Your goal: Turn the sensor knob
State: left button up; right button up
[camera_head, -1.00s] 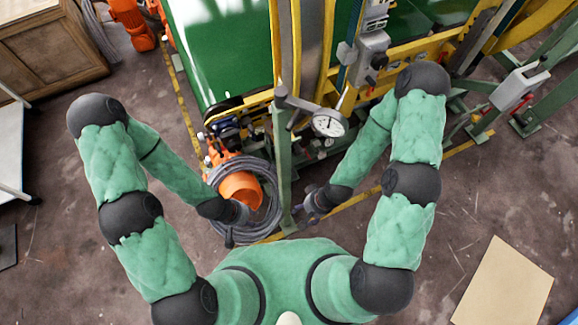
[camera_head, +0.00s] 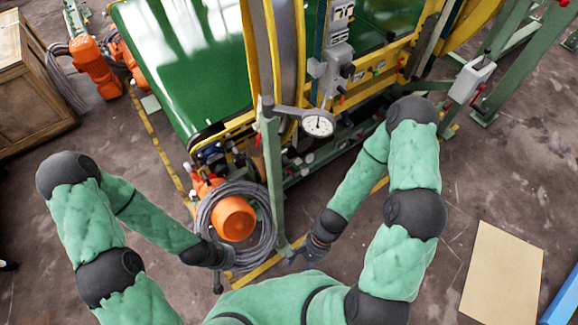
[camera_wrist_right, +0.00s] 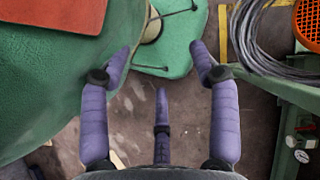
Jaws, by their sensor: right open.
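A grey box (camera_head: 336,62) with a dark knob (camera_head: 347,71) on its side is mounted on the machine's yellow frame in the head view. I cannot tell for sure that this is the sensor knob. A round white dial gauge (camera_head: 318,124) sits on an arm of the green post, below the box. My right gripper (camera_head: 297,254) is low beside the post's foot, well apart from the knob and gauge. In the right wrist view its three purple fingers (camera_wrist_right: 161,72) are spread and empty. My left gripper (camera_head: 219,272) is low beside the cable coil; its fingers are too small to read.
A green post (camera_head: 273,185) stands between my arms. A grey cable coil (camera_head: 267,225) surrounds an orange part (camera_head: 233,218) at its foot. A green conveyor (camera_head: 185,60) lies behind. A wooden cabinet (camera_head: 30,95) is at left, a tan board (camera_head: 502,275) on the floor at right.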

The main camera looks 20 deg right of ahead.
jog(key=w+a+r+m+t+y+b, duration=0.1)
jog(key=a+r+m+y, duration=0.35)
jog(key=m, duration=0.25)
jog(key=m+t+h+b, duration=0.2)
jog(key=m+t+h, duration=0.1)
jog(key=m+t, duration=1.5)
send_near(289, 165)
jog(key=shift+n+t, duration=0.3)
jog(key=shift+t, duration=0.2)
jog(key=x, duration=0.3)
jog(key=f+b+x, duration=0.1)
jog(key=x, duration=0.3)
jog(key=f+x, duration=0.1)
jog(key=x, duration=0.2)
jog(key=shift+w, duration=0.3)
jog(key=c, duration=1.1)
